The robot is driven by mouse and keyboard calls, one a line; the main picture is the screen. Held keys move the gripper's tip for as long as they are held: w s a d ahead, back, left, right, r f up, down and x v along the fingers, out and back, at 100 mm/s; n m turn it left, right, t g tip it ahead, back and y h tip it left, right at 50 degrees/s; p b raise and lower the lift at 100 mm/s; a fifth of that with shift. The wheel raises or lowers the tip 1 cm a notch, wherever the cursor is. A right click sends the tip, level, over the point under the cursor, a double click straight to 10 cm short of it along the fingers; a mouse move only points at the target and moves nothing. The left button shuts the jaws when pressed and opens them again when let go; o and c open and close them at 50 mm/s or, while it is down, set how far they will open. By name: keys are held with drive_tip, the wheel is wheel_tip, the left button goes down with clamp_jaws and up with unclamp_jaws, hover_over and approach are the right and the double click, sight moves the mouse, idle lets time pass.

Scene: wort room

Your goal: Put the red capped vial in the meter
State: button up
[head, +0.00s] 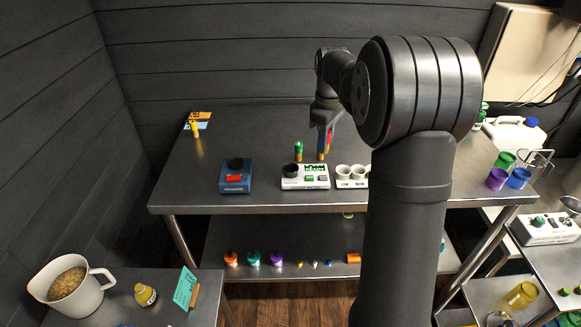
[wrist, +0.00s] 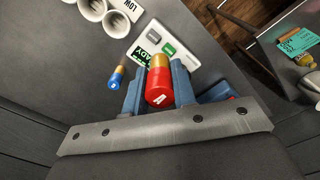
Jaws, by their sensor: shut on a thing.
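The red-capped vial (wrist: 160,88) has a red cap and an amber body. My gripper (wrist: 157,92) is shut on it, with a blue finger on each side. In the head view, my gripper (head: 326,140) hangs above the back of the table, with the vial partly hidden between its fingers. The meter (head: 318,186) is a white box with a green display, buttons and a black round socket (head: 292,170). It stands in front of my gripper; in the wrist view the meter (wrist: 157,38) is partly hidden by the held vial.
A green-capped vial (head: 298,152) stands behind the meter. A blue-capped vial (wrist: 117,76) is beside my gripper. White cups (head: 344,172) stand right of the meter, a blue device (head: 236,177) left. A yellow item (head: 194,130) is at the back left. The table's left middle is clear.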

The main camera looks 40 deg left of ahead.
drive_tip(key=s+a+f, duration=0.1)
drive_tip(key=a+f, duration=0.1)
drive_tip(key=a, duration=0.1)
drive_tip(key=s+a+f, duration=0.1)
drive_tip(key=a+f, duration=0.1)
drive_tip(key=a, duration=0.1)
drive_tip(key=s+a+f, duration=0.1)
drive_tip(key=a+f, duration=0.1)
drive_tip(key=a, duration=0.1)
drive_tip(key=shift+s+a+f, duration=0.15)
drive_tip(key=shift+s+a, duration=0.05)
drive_tip(key=shift+s, duration=0.2)
drive_tip(key=shift+f, duration=2)
drive_tip(key=shift+f, duration=0.2)
